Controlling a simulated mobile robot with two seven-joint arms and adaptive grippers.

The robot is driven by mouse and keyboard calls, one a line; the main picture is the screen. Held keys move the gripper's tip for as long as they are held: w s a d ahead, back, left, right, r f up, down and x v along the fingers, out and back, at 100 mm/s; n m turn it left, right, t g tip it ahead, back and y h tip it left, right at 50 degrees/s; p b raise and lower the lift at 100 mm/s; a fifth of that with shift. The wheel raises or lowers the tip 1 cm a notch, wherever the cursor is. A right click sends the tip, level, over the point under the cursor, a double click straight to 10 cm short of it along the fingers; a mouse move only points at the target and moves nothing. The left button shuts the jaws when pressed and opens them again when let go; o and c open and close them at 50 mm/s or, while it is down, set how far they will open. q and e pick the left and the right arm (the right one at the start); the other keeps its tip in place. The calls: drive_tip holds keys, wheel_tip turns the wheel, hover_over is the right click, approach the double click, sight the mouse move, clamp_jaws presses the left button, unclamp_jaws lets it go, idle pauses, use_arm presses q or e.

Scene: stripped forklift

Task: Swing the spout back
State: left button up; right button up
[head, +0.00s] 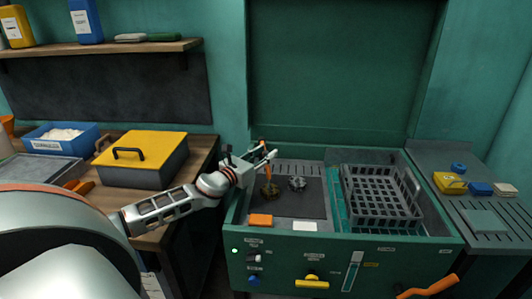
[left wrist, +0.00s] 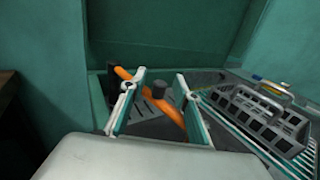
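The spout (head: 263,145) looks like an orange bar standing up at the back left of the green washer basin. In the left wrist view the orange bar (left wrist: 168,107) runs diagonally, passing behind the left finger and showing in the gap between the fingers. My left gripper (head: 268,155) is at the spout in the head view. In the left wrist view the gripper's fingers (left wrist: 157,76) are apart. I cannot tell whether either finger touches the bar. The spout's lower end is partly hidden. My right gripper is not in view.
A dark basket (head: 381,198) stands in the basin's right half. A small dark gear-like part (head: 297,183) and a brownish part (head: 269,189) lie in the left half. A yellow-lidded box (head: 142,158) is on the bench at left. The raised green lid (head: 340,70) stands behind.

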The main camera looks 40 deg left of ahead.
use_arm(q)
drive_tip(key=shift+w, duration=0.4)
clamp_jaws()
drive_tip(key=shift+w+d, duration=0.1)
drive_tip(key=shift+d, duration=0.05)
